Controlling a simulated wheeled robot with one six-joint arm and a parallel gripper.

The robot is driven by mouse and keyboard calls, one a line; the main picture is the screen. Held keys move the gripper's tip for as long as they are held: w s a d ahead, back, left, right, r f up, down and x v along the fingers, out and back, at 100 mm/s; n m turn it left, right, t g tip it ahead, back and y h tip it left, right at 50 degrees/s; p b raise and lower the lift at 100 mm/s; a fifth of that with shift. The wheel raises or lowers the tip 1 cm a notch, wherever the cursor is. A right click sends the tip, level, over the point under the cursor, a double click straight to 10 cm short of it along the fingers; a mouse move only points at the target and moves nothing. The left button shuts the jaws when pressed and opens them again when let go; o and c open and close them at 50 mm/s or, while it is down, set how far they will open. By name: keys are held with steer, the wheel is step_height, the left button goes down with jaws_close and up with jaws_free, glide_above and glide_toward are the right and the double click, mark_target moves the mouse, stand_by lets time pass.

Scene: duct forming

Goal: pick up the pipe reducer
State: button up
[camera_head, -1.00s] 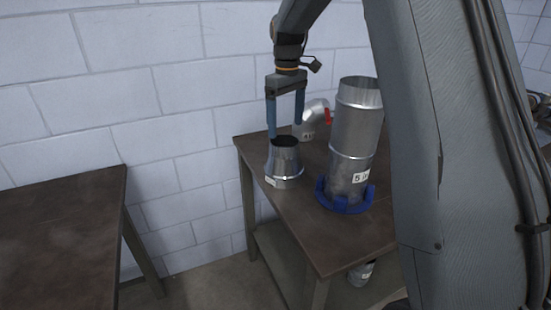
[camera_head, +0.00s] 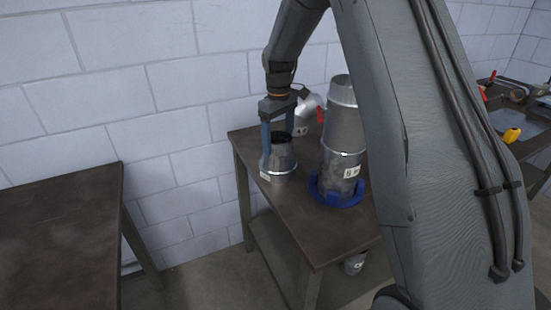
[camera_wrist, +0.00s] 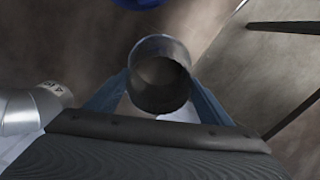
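The pipe reducer (camera_head: 279,160) is a short grey metal piece, wider at its base. It stands upright on the left part of the brown worktable (camera_head: 298,222). My gripper (camera_head: 277,140) points down over it, with its two blue fingers on either side of the narrow top. In the wrist view, the reducer's round open rim (camera_wrist: 160,44) lies between the fingers of my gripper (camera_wrist: 160,82). The fingers are spread about as wide as the rim and look very close to it; firm contact cannot be made out. The lower fingertips are partly hidden.
A tall metal duct (camera_head: 342,135) stands in a blue ring holder (camera_head: 338,197) just right of the reducer. A metal elbow (camera_head: 307,112) with a red part lies behind. Another brown table (camera_head: 60,225) stands at the left. The white brick wall is close behind.

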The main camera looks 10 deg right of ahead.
steer(key=c, duration=1.3)
steer(key=shift+o, duration=0.2)
steer(key=shift+r, duration=0.1)
